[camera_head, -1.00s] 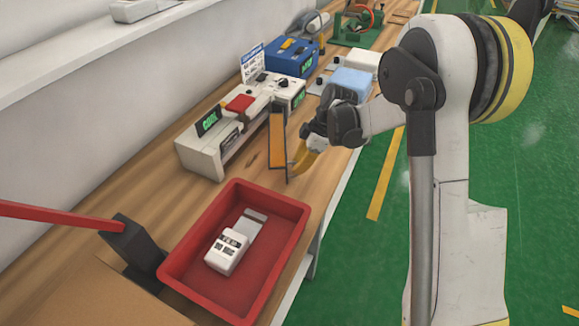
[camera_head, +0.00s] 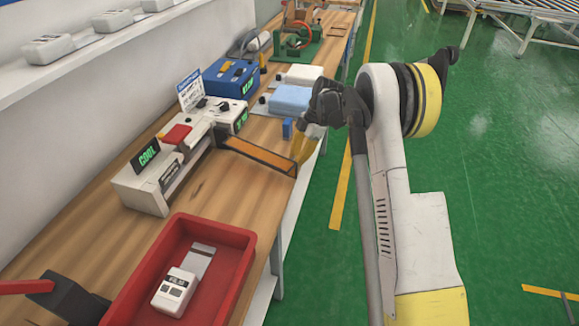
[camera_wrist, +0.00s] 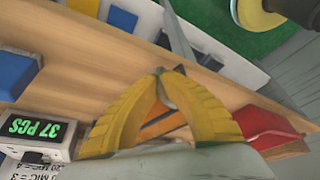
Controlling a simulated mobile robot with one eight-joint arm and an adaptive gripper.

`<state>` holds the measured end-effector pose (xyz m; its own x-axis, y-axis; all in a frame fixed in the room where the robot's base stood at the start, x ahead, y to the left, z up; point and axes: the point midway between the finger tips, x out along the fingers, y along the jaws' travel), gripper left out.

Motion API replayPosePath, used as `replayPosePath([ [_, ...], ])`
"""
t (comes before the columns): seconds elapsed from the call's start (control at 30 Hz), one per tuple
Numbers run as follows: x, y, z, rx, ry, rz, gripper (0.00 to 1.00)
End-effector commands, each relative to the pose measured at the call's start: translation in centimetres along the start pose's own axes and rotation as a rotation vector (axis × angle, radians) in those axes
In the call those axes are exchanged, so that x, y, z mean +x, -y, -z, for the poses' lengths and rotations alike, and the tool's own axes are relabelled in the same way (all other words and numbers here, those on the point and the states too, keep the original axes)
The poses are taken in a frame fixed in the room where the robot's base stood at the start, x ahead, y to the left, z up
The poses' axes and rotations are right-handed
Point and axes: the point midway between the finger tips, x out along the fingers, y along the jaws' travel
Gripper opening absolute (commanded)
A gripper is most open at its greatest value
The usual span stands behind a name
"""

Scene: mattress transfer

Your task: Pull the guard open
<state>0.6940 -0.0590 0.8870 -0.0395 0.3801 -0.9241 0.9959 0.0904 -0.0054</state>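The guard (camera_head: 259,155), an orange panel in a dark frame, reaches out from the white machine with the COOL display (camera_head: 147,157) across the wooden bench toward its front edge. My gripper (camera_head: 299,163) is at the guard's outer end. In the wrist view, my gripper's yellow fingertips (camera_wrist: 163,75) come together around a small grey piece. The orange guard (camera_wrist: 163,122) shows in the gap between the fingers. The grip itself is partly hidden in the head view.
A red bin (camera_head: 248,236) holding a white device (camera_head: 174,290) stands nearer on the bench. A blue box (camera_head: 231,78) and a light-blue block (camera_head: 291,97) stand beyond the guard. Green floor lies open to the right.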

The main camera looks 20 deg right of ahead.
Motion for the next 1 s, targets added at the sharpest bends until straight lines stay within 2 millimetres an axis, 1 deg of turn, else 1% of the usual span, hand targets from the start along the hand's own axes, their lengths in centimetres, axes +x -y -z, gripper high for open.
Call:
replayPosePath([
  [0.1, -0.24, -0.68, -0.48, -0.030, -0.002, 0.011, 0.00],
  [0.23, -0.36, -1.03, -0.76, -0.048, -0.002, 0.018, 0.00],
  [0.67, -0.39, -1.18, -0.79, -0.055, -0.003, 0.020, 0.00],
  [0.7, -0.39, -1.18, -0.79, -0.055, -0.003, 0.020, 0.15],
  [0.73, -0.39, -1.17, -0.80, -0.055, -0.002, 0.020, 0.24],
  [0.77, -0.39, -1.16, -0.81, -0.055, -0.002, 0.020, 0.30],
  [1.0, -0.41, -1.12, -0.89, -0.054, -0.001, 0.021, 0.30],
])
